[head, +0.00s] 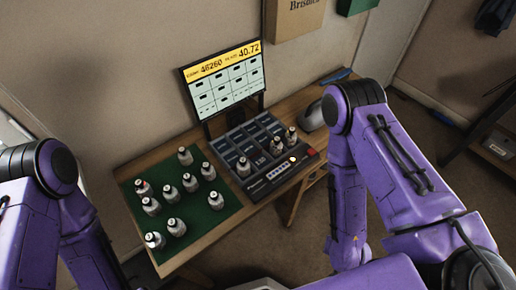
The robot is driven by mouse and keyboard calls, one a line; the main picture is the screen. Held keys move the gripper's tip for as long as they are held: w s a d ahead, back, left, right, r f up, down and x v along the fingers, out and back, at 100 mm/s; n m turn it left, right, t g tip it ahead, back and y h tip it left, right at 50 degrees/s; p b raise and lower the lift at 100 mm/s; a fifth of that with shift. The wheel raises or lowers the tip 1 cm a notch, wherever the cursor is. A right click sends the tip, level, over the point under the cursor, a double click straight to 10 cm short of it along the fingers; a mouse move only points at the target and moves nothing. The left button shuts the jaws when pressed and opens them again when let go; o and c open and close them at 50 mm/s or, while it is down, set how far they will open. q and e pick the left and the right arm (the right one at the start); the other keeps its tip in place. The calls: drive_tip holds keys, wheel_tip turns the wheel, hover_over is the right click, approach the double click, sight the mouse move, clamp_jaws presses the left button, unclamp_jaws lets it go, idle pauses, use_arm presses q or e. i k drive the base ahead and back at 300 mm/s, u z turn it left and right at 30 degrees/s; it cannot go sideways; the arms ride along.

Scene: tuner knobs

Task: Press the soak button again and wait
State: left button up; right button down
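A dark console (277,185) with rows of square slots sits at the right part of the wooden table. Its sloped front panel carries a row of small pale keys, a round white button or knob (292,159) and a red button (312,152) at the right end. I cannot read which one is marked soak. Several small silver-grey pieces with dark tops stand in the console, one of them at its front left (243,168). A monitor (225,82) behind it shows a yellow bar reading about 46260 and 40.72 above a grid of cells. Neither gripper shows; only my purple arm links do.
A green mat (215,217) at the table's left holds several more silver-grey pieces with dark tops. A grey rounded object (312,117) lies right of the console. A brown box (293,18) is on the wall behind. My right arm stands close to the table's right side.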

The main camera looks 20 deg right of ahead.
sight(311, 152)
drive_tip(key=k, duration=1.15)
drive_tip(key=z, duration=0.5)
drive_tip(key=i, duration=1)
drive_tip(key=z, duration=0.25)
